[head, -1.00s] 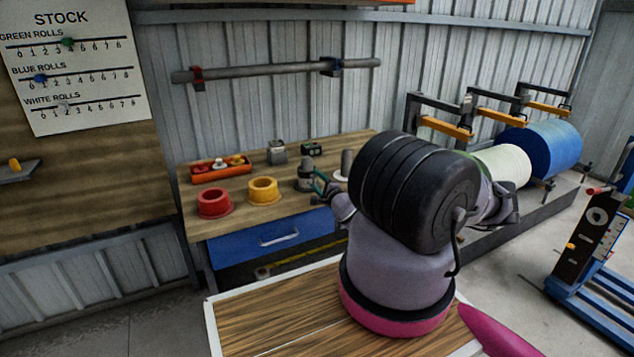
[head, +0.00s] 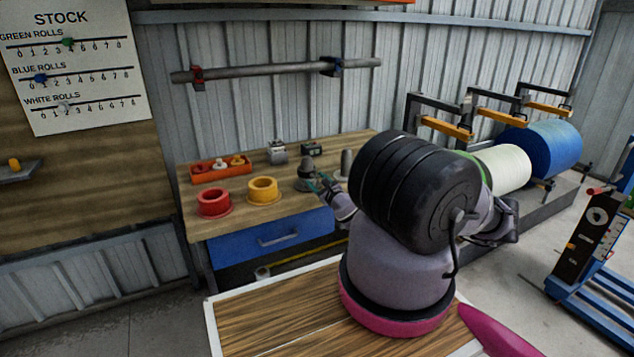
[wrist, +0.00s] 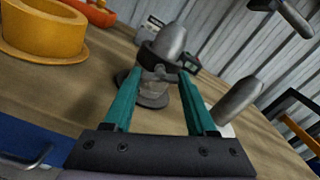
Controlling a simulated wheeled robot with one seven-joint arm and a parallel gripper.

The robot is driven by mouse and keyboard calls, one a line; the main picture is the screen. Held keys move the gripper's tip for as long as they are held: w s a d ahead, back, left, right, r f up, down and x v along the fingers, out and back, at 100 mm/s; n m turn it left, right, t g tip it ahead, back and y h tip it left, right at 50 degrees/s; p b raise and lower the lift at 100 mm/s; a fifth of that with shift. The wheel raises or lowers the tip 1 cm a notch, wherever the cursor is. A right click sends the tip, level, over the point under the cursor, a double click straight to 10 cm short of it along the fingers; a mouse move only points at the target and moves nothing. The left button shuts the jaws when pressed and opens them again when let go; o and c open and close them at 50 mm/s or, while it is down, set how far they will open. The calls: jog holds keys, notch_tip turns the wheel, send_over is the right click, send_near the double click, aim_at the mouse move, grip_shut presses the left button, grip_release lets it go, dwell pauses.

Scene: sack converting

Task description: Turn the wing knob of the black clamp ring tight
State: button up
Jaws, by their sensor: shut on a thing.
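The black clamp ring (wrist: 150,58) sits around a grey, round-topped post (wrist: 173,42) that stands on a dark round base on the bench. The post also shows in the head view (head: 305,168), small and partly behind my fingers. The wing knob (wrist: 160,74) is a small grey piece on the near side of the ring. My gripper (wrist: 160,78) has teal fingers, one on each side of the knob, and is shut on it. In the head view my gripper (head: 322,184) is at the post's right front. The contact faces of the knob are hidden.
A second grey post (wrist: 236,98) stands close to the right finger. A yellow flanged ring (head: 263,190) and a red one (head: 214,203) lie to the left. Behind are an orange tray (head: 222,170) and small grey and green devices. A blue drawer (head: 275,236) is below.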

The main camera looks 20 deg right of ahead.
jog(key=shift+m, duration=0.8)
jog(key=shift+d, duration=0.1)
jog(key=o, duration=1.4)
jog(key=shift+s, duration=0.1)
jog(key=s, duration=1)
jog(key=shift+s+d, duration=0.15)
jog(key=shift+s, duration=0.15)
